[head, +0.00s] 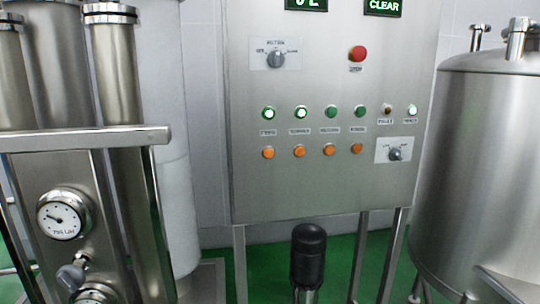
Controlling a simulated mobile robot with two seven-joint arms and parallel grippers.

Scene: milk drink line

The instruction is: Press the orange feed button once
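Several orange buttons sit in a row on the steel control panel (330,190) in the head view: a leftmost one (268,153), a second (299,150), a third (329,149) and a rightmost one (356,148). Small labels sit just above them, too blurred to tell which button is the feed one. Above the labels is a row of green lamps; the left two (268,113) are brightly lit, the other two (331,112) are darker. Neither of my grippers shows in the head view, and nothing touches the buttons.
A red mushroom button (357,54), an upper rotary selector (275,59) and a lower right selector (395,154) are on the same panel. Steel pipes with a pressure gauge (61,215) stand at left. A large steel tank (475,160) stands at right. The panel front is unobstructed.

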